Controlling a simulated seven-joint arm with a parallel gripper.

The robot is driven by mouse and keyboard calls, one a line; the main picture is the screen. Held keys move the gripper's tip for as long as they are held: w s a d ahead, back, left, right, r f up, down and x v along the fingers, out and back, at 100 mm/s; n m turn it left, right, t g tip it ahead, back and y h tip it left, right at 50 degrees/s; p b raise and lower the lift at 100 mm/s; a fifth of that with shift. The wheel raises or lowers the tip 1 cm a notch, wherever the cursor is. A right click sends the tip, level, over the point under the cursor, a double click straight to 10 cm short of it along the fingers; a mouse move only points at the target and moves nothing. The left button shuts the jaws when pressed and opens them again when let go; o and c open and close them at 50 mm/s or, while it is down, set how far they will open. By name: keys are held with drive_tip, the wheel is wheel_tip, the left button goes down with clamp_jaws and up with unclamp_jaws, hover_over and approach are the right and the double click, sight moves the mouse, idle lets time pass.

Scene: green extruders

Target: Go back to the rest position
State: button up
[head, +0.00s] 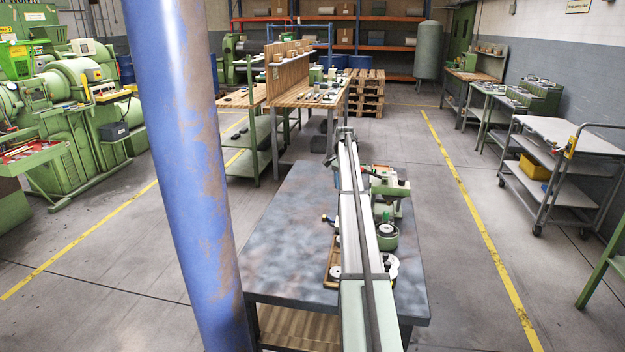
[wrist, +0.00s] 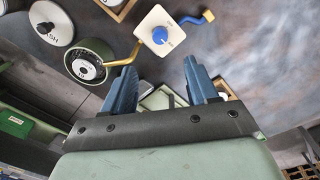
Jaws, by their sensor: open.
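My gripper (wrist: 162,84) shows in the wrist view with its two blue fingers apart and nothing between them. It is above a work table (wrist: 260,50) with a mottled grey-blue top. In the head view my arm runs away from the camera over this table (head: 285,235), and the gripper's fingers cannot be made out there. Beyond the fingertips in the wrist view is a white box with a blue knob (wrist: 159,35). A green round pot (wrist: 88,62) with a dark inside is to its left.
White-lidded round items (wrist: 50,22) lie at the upper left of the wrist view. In the head view, green equipment (head: 388,190) stands close along the arm's right side. The table's left part is bare. A blue column (head: 180,150) stands left of the table.

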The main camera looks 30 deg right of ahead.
drive_tip(key=s+a+f+m+g+y, duration=0.15)
drive_tip(key=s+a+f, duration=0.35)
drive_tip(key=s+a, duration=0.6)
drive_tip(key=s+a+f+m+y, duration=0.15)
drive_tip(key=s+a+f, duration=0.35)
drive_tip(key=s+a, duration=0.6)
drive_tip(key=s+a+f+m+g+y, duration=0.1)
drive_tip(key=s+a+f+m, duration=0.3)
drive_tip(key=s+a, duration=0.7)
drive_tip(key=s+a+f+n+g, duration=0.1)
drive_tip(key=s+a+f+n, duration=0.3)
drive_tip(key=f, duration=0.4)
drive_tip(key=s+a+f+n+h, duration=0.1)
drive_tip(key=s+a+f+n, duration=0.15)
drive_tip(key=a+f, duration=0.4)
drive_tip(key=s+a+f+n+g, duration=0.1)
drive_tip(key=s+a+f+n, duration=0.1)
drive_tip(key=a+f+n, duration=0.45)
drive_tip(key=s+a+f+n+g+h, duration=0.1)
drive_tip(key=s+a+f+n, duration=0.3)
drive_tip(key=s+f, duration=0.4)
drive_tip(key=s+a+f+n+h, duration=0.1)
drive_tip(key=s+a+f+n, duration=0.4)
drive_tip(key=s+f, duration=0.3)
drive_tip(key=s+n, duration=0.1)
drive_tip(key=s, duration=0.2)
drive_tip(key=shift+f+g+h, duration=0.15)
drive_tip(key=shift+g+h, duration=0.2)
drive_tip(key=shift+h, duration=0.05)
